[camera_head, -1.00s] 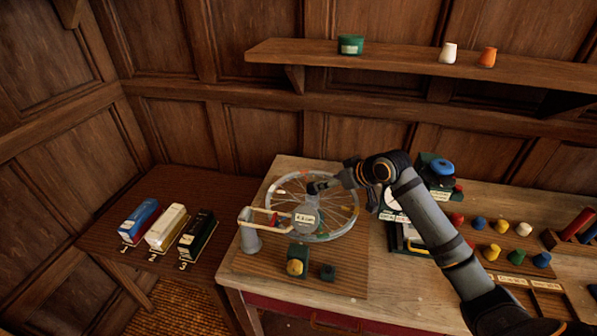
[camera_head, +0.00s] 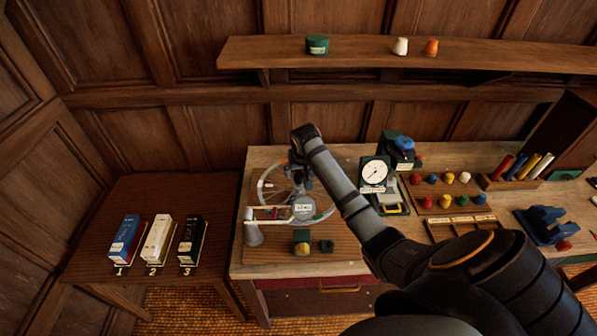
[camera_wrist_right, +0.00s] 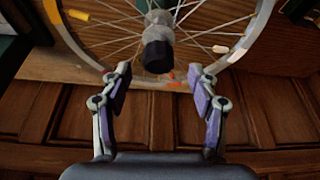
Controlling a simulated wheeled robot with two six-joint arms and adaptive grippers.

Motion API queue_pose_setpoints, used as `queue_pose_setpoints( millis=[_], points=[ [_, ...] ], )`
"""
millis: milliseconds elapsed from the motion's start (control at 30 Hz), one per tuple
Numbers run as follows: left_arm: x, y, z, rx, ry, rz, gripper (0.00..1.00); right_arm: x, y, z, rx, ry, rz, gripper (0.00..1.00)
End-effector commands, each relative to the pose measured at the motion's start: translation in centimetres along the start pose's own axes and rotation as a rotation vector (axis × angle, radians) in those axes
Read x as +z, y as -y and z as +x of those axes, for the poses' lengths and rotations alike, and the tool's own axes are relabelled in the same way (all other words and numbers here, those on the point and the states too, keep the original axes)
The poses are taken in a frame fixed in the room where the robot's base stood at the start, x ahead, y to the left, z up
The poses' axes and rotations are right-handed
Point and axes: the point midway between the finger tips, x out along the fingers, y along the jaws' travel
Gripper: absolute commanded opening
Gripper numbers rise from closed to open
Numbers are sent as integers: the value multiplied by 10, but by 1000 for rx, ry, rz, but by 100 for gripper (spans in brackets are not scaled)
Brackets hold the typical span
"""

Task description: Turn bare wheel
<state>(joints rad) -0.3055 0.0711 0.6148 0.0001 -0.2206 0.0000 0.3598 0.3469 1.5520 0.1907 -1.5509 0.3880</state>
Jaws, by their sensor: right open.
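In the head view my right arm hides part of the wheel and most of the gripper. My left gripper does not show.
A dial gauge (camera_head: 374,173) stands right of the wheel, with several coloured knobs beyond it. A grey post (camera_head: 253,234) and a green block with a yellow knob (camera_head: 302,243) stand in front. Three numbered boxes sit on the left side table (camera_head: 90,233).

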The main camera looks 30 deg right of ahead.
Motion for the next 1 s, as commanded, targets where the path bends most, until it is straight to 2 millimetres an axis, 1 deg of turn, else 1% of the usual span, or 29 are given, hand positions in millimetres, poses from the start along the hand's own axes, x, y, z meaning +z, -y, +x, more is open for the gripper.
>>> queue_pose_setpoints(
  millis=[33, 100, 200, 367, 500, 600, 900, 967, 1000],
  points=[
    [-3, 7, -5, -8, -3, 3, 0, 0, 0, 6, 1, 3, 1, 61],
    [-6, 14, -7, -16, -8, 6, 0, 0, 0, 16, 0, 3, 1, 61],
    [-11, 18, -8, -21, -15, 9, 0, 0, 0, 25, 0, 2, -1, 61],
    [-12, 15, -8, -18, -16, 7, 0, 0, 0, 29, 0, -1, -1, 61],
    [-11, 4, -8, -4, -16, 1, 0, 0, 0, 29, 0, -1, -1, 61],
    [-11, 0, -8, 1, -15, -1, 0, 0, 0, 29, 0, -1, -1, 47],
    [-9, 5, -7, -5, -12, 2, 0, 0, 0, 29, -1, -1, -1, 7],
    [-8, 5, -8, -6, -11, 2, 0, 0, 0, 29, -1, 0, -1, 0],
    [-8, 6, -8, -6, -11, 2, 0, 0, 0, 29, -1, 0, -1, 0]
  ],
)
